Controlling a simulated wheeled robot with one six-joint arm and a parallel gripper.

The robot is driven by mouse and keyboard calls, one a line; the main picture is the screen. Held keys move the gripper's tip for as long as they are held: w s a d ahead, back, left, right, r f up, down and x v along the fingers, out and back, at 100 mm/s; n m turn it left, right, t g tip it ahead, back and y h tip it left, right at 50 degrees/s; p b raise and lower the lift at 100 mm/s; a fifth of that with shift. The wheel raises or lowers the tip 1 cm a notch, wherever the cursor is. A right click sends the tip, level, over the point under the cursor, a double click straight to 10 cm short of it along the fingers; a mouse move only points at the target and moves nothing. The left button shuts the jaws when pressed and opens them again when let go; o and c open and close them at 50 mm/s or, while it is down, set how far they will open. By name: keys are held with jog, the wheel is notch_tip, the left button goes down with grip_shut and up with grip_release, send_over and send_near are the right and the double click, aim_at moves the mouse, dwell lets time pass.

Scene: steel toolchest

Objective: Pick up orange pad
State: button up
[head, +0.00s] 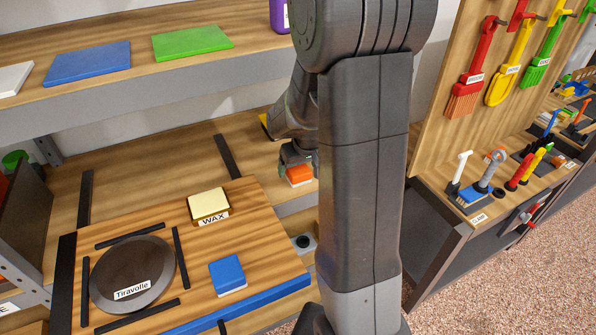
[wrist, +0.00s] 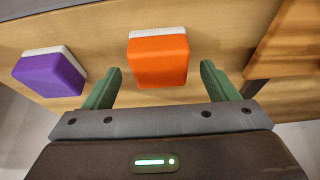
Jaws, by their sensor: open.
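The orange pad (wrist: 158,61), an orange block with a white layer at its far side, lies on the wooden surface in the wrist view. My gripper (wrist: 160,80) is open, with its green fingers on either side of the pad's near end and gaps visible at both sides. In the head view the orange pad (head: 299,175) shows just below my gripper (head: 296,160), partly hidden by my arm. Whether the fingers touch it cannot be told.
A purple pad (wrist: 50,71) lies left of the orange one in the wrist view. A raised wooden board (head: 262,250) carries a blue pad (head: 228,274), a yellow wax block (head: 208,204) and a dark disc (head: 132,274). A shelf (head: 120,84) runs above.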

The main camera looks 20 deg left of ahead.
jog(key=shift+x, duration=1.05)
jog(key=shift+c, duration=0.2)
jog(key=c, duration=1)
jog(key=shift+c, duration=0.2)
jog(key=shift+r, duration=0.1)
jog(key=shift+r, duration=0.85)
jog(key=shift+b+v, duration=0.6)
jog(key=shift+v, duration=0.35)
jog(key=s+d+b, duration=0.3)
jog(key=s+d, duration=0.8)
jog(key=d, duration=0.2)
jog(key=shift+s, duration=0.3)
